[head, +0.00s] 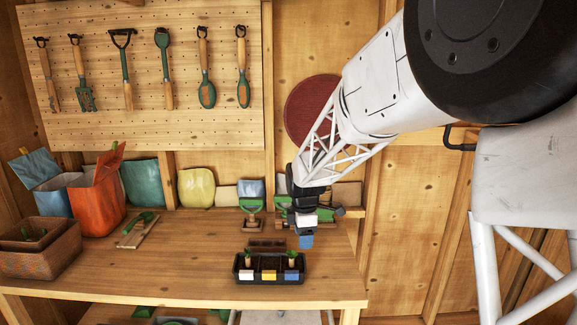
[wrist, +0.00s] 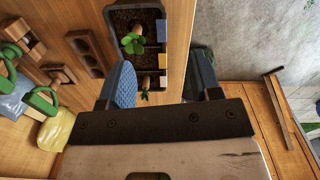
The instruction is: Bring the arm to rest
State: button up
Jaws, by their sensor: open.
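My gripper (head: 305,238) hangs above the bench near its right side, behind and to the right of a black planter tray (head: 270,281). In the wrist view my gripper (wrist: 165,78) has its blue-padded fingers spread apart with nothing held between them. The tray, also in the wrist view (wrist: 113,38), lies beyond the fingers and apart from them as far as I can see. It holds dark soil and two small green seedlings, at its left (head: 248,260) and right (head: 292,259). White, yellow and blue tags mark its front.
A brown holed block (head: 266,245) lies behind the tray. Green-handled tools on wooden stands (head: 252,212) are near my gripper. Bags (head: 97,197) and brown pots (head: 42,262) crowd the left. A pegboard (head: 150,130) with hanging tools is behind. The bench's left-middle front is clear.

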jog(key=s+d+r+m+t, duration=0.1)
jog(key=s+d+r+m, duration=0.4)
jog(key=s, duration=0.5)
jog(key=s+d+r+m, duration=0.4)
jog(key=s+r+m, duration=0.1)
jog(key=s, duration=0.5)
jog(key=s+d+m, duration=0.2)
jog(key=s+m, duration=0.3)
jog(key=s, duration=0.5)
jog(key=s+d+m+t, duration=0.1)
jog(key=s+d+m, duration=0.2)
jog(key=s, duration=0.6)
jog(key=shift+s+f+m, duration=0.4)
jog(key=shift+f+m, duration=0.05)
jog(key=shift+m, duration=0.45)
jog(key=shift+d, duration=0.1)
